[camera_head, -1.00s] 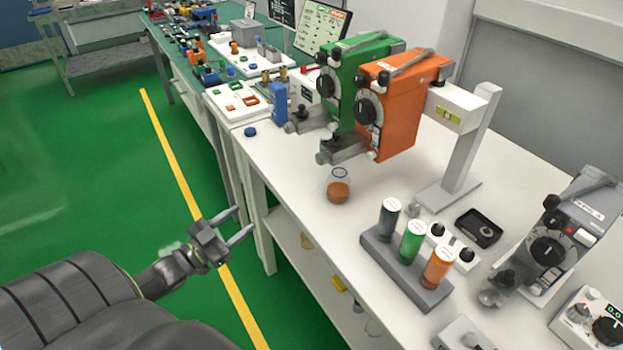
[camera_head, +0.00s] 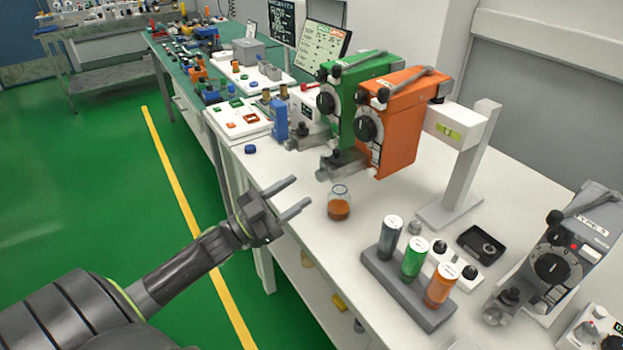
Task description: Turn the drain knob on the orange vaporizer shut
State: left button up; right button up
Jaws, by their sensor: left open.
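The orange vaporizer (camera_head: 401,125) hangs beside a green vaporizer (camera_head: 345,107) on a white stand above the white bench. A dark dial is on its front face. A grey drain block (camera_head: 343,158) with a small dark knob (camera_head: 325,150) juts from its lower front. I cannot tell the knob's angle. A glass jar (camera_head: 339,207) with orange liquid stands on the bench below it. My left gripper (camera_head: 293,195) is open and empty at the bench's front edge, left of the jar and apart from the drain block. My right gripper is not in view.
A grey rack (camera_head: 378,267) holds three capped bottles at the front right. A black tray (camera_head: 481,244) and a grey vaporizer (camera_head: 565,255) stand further right. A blue cap (camera_head: 250,149) lies near the left edge. Bench around the jar is clear.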

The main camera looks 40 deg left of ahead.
aim_at(318, 178)
pick_arm(q)
jog(key=shift+p+x, duration=0.45)
jog(key=shift+x, duration=2.15)
jog(key=shift+f, duration=0.1)
jog(key=c, duration=1)
